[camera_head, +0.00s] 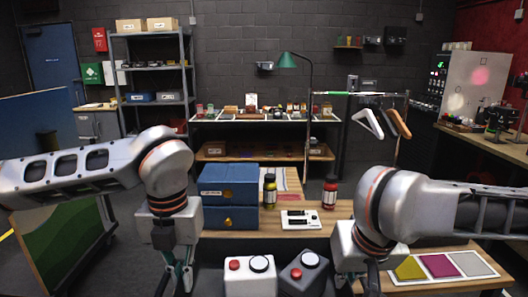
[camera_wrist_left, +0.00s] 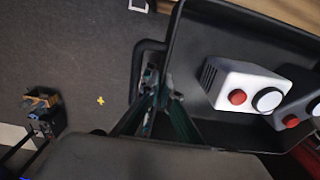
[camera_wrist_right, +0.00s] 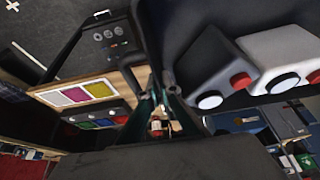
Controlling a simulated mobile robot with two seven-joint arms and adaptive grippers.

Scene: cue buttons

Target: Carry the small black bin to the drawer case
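The small black bin (camera_wrist_left: 188,62) is a dark open tray with a side handle; in the head view it lies low between my grippers, mostly cut off. It holds a white button box (camera_head: 250,278) and a dark grey button box (camera_head: 304,273), each with a red button. My left gripper (camera_wrist_left: 158,85) is closed at the bin's left handle. My right gripper (camera_wrist_right: 158,95) is closed at the bin's opposite side, its grip partly hidden. The drawer case (camera_head: 230,217) is blue, with two stacked drawers, on the wooden table ahead and left of centre.
At right, a lower wooden surface holds yellow, magenta and grey pads (camera_head: 438,265). A green-sided board (camera_head: 65,250) stands at left. Shelves line the back wall.

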